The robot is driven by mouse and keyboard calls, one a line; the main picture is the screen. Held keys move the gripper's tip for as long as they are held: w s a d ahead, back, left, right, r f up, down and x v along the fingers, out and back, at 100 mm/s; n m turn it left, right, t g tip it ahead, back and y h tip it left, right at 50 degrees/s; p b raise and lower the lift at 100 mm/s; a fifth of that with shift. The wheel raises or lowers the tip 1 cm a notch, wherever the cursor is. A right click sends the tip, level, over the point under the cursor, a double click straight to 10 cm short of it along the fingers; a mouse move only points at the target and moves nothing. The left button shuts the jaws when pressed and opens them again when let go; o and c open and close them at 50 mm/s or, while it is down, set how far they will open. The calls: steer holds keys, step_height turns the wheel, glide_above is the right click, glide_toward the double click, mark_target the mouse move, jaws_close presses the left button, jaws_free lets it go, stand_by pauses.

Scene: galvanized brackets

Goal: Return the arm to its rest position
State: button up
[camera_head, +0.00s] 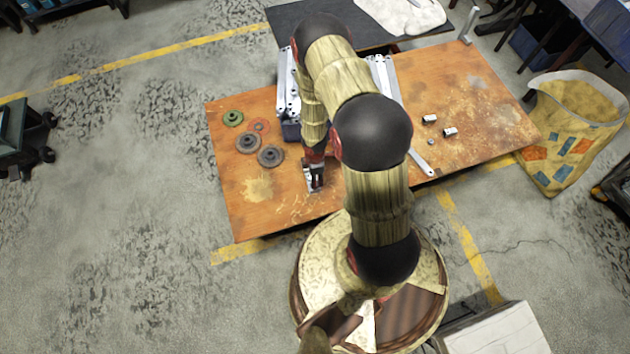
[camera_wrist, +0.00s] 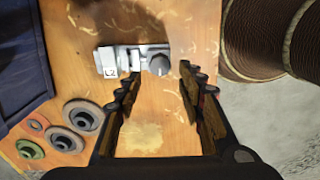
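My arm stretches from my base out over the brown wooden table (camera_head: 250,205) and bends down near its front edge. My gripper (camera_head: 315,180) points down there. In the wrist view my gripper (camera_wrist: 159,76) is open, with its two fingers apart and nothing held between them. A small metal bracket labelled L2 (camera_wrist: 135,60) lies on the table just beyond the fingertips. The head view also shows this bracket (camera_head: 309,179) in part beside the gripper; the rest is hidden.
Grey discs (camera_head: 270,155) and a green ring (camera_head: 233,118) lie left of the gripper. A blue bin (camera_wrist: 22,60) stands close by, mostly hidden by my arm in the head view. Small metal parts (camera_head: 450,132) lie on the right. A patched sack (camera_head: 565,150) stands beside the table.

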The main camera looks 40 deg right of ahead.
stand_by(0.6)
steer(key=s+d+m+g, duration=0.1)
steer(key=s+m+g, duration=0.15)
steer(key=s, duration=0.45)
step_height(320, 180, up, 10)
steer(key=s+d+f+m+g+h, duration=0.1)
steer(key=m, duration=0.4)
steer(key=w+a+r+m, duration=0.1)
steer(key=a+r+m, duration=0.15)
steer(key=r, duration=0.95)
steer(key=a+r+m, duration=0.1)
steer(key=r+m, duration=0.2)
steer(key=r, duration=0.8)
steer(key=s+a+r+t, duration=0.1)
steer(key=a+r+t, duration=0.2)
steer(key=r, duration=0.7)
steer(key=s+a+r+t, duration=0.2)
steer(key=a+r+t, duration=0.1)
steer(key=r, duration=0.7)
steer(key=s+a+r+m+t+y, duration=0.1)
steer(key=s+a+r+t, duration=0.1)
steer(key=r, duration=0.8)
steer(key=shift+s+a+t, duration=0.15)
steer(key=shift+a+t, duration=0.4)
steer(key=shift+a, duration=0.65)
